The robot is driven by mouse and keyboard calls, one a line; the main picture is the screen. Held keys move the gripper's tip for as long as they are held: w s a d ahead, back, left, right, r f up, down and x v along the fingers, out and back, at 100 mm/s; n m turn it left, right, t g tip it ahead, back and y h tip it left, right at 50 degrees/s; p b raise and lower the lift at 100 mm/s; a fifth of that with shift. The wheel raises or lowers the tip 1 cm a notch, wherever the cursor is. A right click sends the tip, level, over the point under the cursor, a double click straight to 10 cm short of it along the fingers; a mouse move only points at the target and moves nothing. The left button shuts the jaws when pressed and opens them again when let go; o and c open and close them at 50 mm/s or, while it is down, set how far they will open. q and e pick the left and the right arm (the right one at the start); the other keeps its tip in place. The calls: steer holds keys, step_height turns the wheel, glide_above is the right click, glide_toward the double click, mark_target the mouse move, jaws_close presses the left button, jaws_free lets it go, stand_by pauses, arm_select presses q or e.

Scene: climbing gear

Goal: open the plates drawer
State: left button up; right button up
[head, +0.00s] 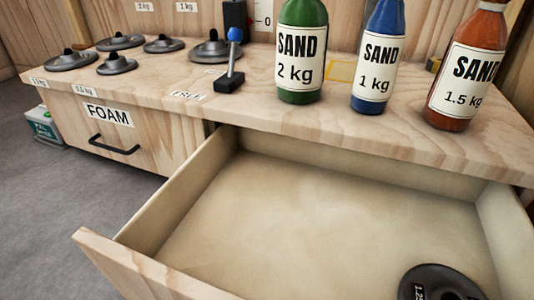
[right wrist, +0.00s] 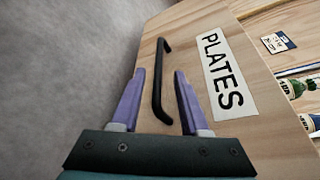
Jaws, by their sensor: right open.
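The plates drawer (head: 190,190) stands pulled well out of the bench in the head view. A dark weight plate (head: 440,284) lies in its near right corner, and the rest of its floor is bare. In the right wrist view the drawer front bears the PLATES label (right wrist: 223,75) and a black bar handle (right wrist: 159,85). My right gripper (right wrist: 160,78) is open, with its purple fingers on either side of the handle and not closed on it. My left gripper is in neither view.
The bench top (head: 270,112) bears green (head: 301,50), blue (head: 377,55) and brown (head: 468,65) sand bottles, a blue-knobbed lever (head: 233,60) and several grey weights (head: 118,63). The FOAM drawer (head: 115,135) is shut.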

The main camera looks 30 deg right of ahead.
steer(key=shift+v, duration=1.95)
